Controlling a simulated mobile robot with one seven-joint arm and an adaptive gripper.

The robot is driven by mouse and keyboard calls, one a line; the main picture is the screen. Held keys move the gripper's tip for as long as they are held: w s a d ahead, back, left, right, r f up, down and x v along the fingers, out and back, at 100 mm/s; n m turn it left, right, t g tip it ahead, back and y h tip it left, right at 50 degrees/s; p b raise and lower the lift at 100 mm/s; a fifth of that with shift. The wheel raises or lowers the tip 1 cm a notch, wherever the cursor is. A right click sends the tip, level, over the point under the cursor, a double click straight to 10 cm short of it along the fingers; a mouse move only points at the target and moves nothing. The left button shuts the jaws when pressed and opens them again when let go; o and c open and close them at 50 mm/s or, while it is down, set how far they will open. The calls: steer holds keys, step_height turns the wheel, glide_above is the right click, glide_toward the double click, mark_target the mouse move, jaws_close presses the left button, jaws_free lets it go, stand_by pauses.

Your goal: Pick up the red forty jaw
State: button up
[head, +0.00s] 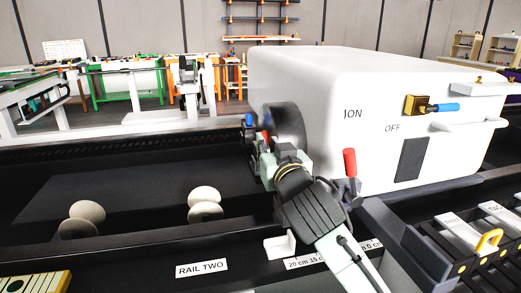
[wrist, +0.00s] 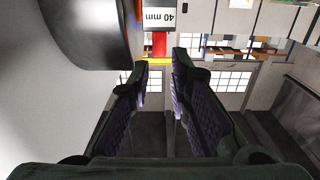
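The red forty jaw (wrist: 158,45) shows in the wrist view as a narrow red piece under a label reading 40 mm (wrist: 170,13). A yellow strip lies just below it. My gripper (wrist: 155,78) is open, with its two dark, ridged fingers on either side of an empty gap. The red piece is beyond the fingertips, in line with the gap, and appears apart from them. In the head view a small red piece (head: 267,143) shows by the dark round chuck (head: 291,124). My gripper (head: 258,152) is close beside it there, mostly hidden behind my wrist.
The white machine housing (head: 340,85) stands right of the chuck, with a red-handled lever (head: 350,162) on its front. A blue piece (head: 248,120) is near the chuck. Pale rounded knobs (head: 205,195) stand on the dark bed at left. The chuck's rim (wrist: 95,35) is close to my left finger.

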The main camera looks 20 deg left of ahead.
steer(key=p+x, duration=0.3)
steer(key=x, duration=0.4)
steer(key=shift+w+a+f, duration=0.1)
steer(key=shift+w+a, duration=0.05)
steer(key=shift+w, duration=0.05)
steer(key=shift+c, duration=0.3)
jaws_close()
stand_by(0.3)
